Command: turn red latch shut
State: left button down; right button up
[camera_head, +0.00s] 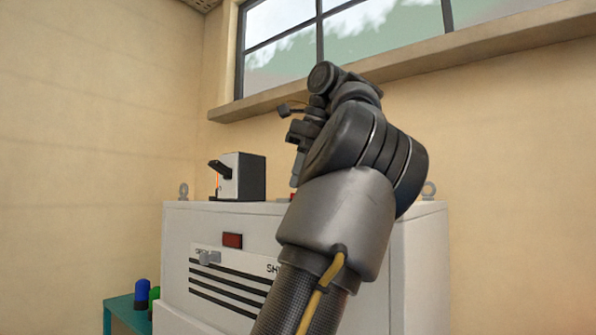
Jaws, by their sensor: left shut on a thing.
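My left arm rises from the bottom centre, and its gripper (296,181) points down at the top of the white machine (420,245). A small red part, which looks like the red latch (292,197), shows at the fingertips on the machine's top edge. The gripper is shut on it. Most of the latch is hidden behind the gripper and my arm, so its angle cannot be told. My right gripper is not in view.
A black and white box with a black lever (249,178) stands on the machine's top left. A red rectangle (232,240) and a grey knob (209,257) are on its front. Blue (141,293) and green bottles stand on a teal table (121,308). A window ledge (450,50) runs above.

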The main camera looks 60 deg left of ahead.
pick_arm(q)
jog(key=shift+w+r+n, duration=0.1)
jog(key=shift+w+n, duration=0.05)
jog(key=shift+n, duration=0.25)
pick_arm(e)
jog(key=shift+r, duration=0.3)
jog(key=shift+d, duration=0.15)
pick_arm(q)
jog(key=c, duration=1.4)
grip_release()
